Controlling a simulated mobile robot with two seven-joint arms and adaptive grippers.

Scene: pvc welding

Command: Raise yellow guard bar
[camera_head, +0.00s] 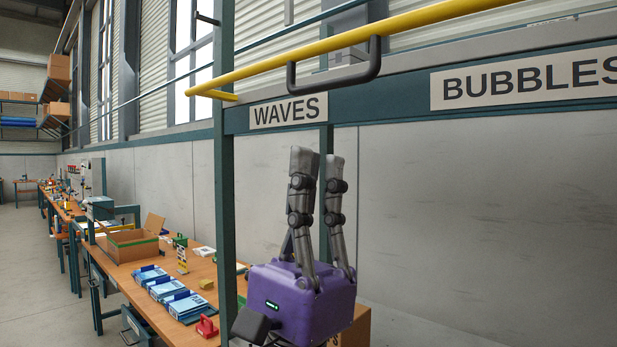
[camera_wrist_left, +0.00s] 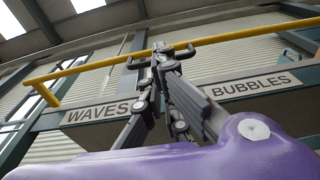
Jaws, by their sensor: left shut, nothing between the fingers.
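The yellow guard bar (camera_head: 300,49) runs across the top of the head view, above the sign panel. It also crosses the left wrist view (camera_wrist_left: 232,37). A black handle (camera_head: 334,80) hangs from the bar. My left gripper (camera_head: 318,156), with a purple body, points straight up in front of the panel. Its fingers are shut with nothing between them. In the head view the fingertips appear below the handle, with a gap in the picture. In the left wrist view the fingertips (camera_wrist_left: 163,52) overlap the handle, hiding its middle. My right gripper is not in view.
A teal frame post (camera_head: 225,180) stands left of my gripper. The panel carries the WAVES sign (camera_head: 288,112) and BUBBLES sign (camera_head: 530,78). A wooden bench (camera_head: 130,275) with blue trays and a cardboard box (camera_head: 130,243) is at the left. A grey wall is behind.

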